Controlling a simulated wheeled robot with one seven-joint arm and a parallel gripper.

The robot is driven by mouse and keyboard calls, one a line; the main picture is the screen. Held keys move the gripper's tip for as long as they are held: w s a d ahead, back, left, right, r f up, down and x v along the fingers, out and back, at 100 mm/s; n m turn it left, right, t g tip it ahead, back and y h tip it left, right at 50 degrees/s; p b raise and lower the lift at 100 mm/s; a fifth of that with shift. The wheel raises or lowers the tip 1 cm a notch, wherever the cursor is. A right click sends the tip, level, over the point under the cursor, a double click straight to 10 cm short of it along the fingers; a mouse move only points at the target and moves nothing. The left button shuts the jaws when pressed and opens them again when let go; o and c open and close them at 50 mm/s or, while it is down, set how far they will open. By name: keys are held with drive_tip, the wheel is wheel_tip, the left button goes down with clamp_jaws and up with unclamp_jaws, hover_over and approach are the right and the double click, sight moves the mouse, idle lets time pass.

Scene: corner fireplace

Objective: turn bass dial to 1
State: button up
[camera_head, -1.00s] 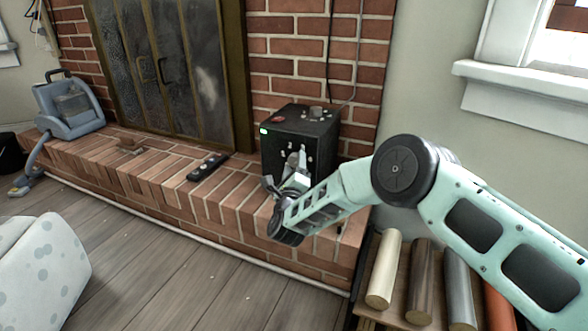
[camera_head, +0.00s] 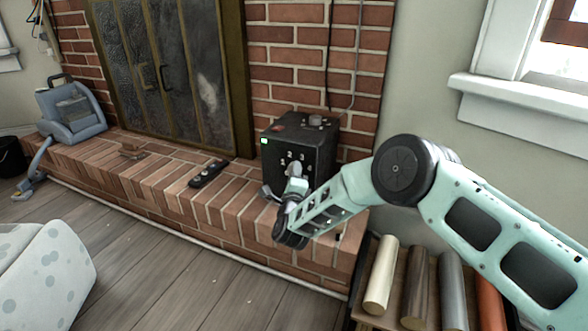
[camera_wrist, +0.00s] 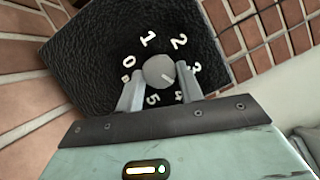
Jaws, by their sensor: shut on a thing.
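The black speaker box (camera_head: 290,130) stands on the brick hearth, with a small green light on its front. Its round grey dial (camera_wrist: 159,71) shows in the wrist view, ringed by white numbers 0 to 5, with the 1 at upper left. In the head view my gripper (camera_head: 296,178) is at the box's front, and the wrist hides part of that front.
A dark remote (camera_head: 208,173) lies on the hearth (camera_head: 165,170) left of the box. A blue-grey vacuum-like machine (camera_head: 70,112) stands at the far left. Several cylinders lie on a low rack (camera_head: 368,322) beneath my arm. A white spotted seat (camera_head: 45,265) is at lower left.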

drive_tip(key=n+g+h+b, duration=0.1)
drive_tip(key=n+g+h, duration=0.1)
drive_tip(key=n, duration=0.5)
drive_tip(key=a+n+g+h+b, duration=0.1)
drive_tip(key=n+g+h, duration=0.2)
drive_tip(key=n, duration=0.4)
drive_tip(key=r+n+g+h+b, duration=0.1)
drive_tip(key=n+g+h, duration=0.1)
drive_tip(key=n, duration=0.5)
drive_tip(key=shift+w+a+n+h, duration=0.25)
drive_tip(key=shift+n+h, duration=0.15)
drive_tip(key=shift+h, duration=0.3)
idle(0.4)
drive_tip(key=o, duration=1)
drive_tip(key=shift+a+r, duration=0.1)
drive_tip(key=shift+r, duration=0.05)
